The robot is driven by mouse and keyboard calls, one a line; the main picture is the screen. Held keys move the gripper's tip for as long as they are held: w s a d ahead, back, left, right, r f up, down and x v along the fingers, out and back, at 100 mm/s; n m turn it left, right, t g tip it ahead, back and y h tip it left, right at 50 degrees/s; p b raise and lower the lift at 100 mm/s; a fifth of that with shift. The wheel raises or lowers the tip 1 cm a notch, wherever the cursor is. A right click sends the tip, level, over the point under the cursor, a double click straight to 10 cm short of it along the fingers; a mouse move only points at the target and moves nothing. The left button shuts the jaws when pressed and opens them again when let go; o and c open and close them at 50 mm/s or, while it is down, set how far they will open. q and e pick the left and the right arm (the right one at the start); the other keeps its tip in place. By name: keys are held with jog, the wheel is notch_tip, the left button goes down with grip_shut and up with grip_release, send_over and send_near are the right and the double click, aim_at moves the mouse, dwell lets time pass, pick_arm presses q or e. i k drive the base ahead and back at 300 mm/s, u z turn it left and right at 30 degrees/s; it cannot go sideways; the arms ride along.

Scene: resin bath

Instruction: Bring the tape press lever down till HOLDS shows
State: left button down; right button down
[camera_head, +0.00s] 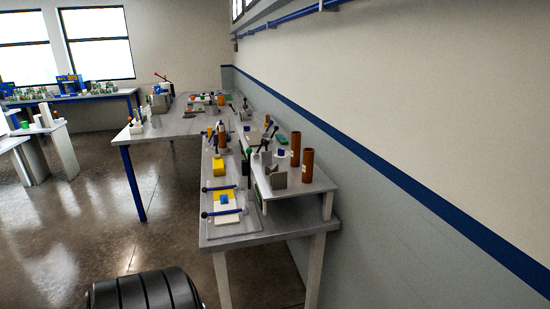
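Several small devices with levers stand on the long bench along the right wall. I cannot tell which one is the tape press. One grey device (158,101) at the far end has a dark lever with a red knob (157,74) sticking up. On the raised shelf, black-knobbed levers (268,134) stand up at a slant. No HOLDS marking is readable at this distance. Neither of my grippers is in view.
The near bench (220,243) holds a yellow-and-white piece (224,207) between two blue bars, and a yellow block (218,166). Brown cylinders (307,165) stand on the raised shelf (295,189). The wall (400,220) closes the right. Open floor (90,220) lies left.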

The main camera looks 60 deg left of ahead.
aim_at(246, 166)
jog(key=u, duration=0.35)
jog(key=i, duration=0.5)
jog(key=u, duration=0.6)
